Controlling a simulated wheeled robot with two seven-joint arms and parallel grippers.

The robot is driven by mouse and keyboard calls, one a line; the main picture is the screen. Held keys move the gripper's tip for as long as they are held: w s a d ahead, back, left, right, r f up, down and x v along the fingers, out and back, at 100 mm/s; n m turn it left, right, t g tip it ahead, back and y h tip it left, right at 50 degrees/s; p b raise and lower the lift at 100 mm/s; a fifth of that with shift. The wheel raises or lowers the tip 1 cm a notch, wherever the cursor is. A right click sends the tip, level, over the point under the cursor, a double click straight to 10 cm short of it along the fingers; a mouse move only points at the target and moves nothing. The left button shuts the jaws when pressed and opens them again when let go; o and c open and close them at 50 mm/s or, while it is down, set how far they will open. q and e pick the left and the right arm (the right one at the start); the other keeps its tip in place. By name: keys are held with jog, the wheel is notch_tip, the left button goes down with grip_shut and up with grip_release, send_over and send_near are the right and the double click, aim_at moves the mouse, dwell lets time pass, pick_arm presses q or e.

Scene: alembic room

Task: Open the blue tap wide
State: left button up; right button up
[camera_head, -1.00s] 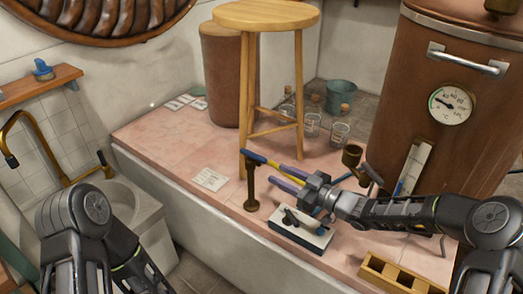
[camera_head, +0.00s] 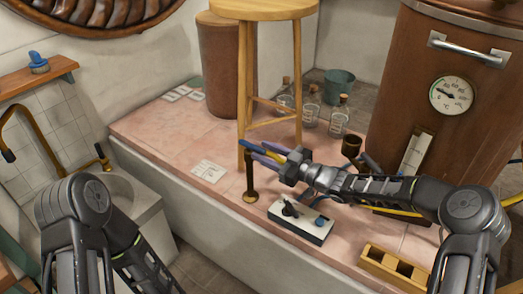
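The lever runs right with a yellow part, in line with my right gripper. My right gripper (camera_head: 262,153) reaches in from the right at lever height. Its two fingers look apart, on either side of the yellow part. They partly hide the lever, and I cannot tell whether they touch it. My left arm shows at the lower left, but its gripper is out of view.
A wooden stool (camera_head: 262,10) stands behind the tap. A white box with a black lever (camera_head: 302,222) lies in front, below my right arm. A copper boiler (camera_head: 425,80) with a dial stands right. A wooden rack (camera_head: 402,268) lies front right, and glass bottles (camera_head: 311,115) stand behind.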

jog(key=shift+w+a, duration=0.4)
jog(key=shift+a, duration=0.2)
grip_shut()
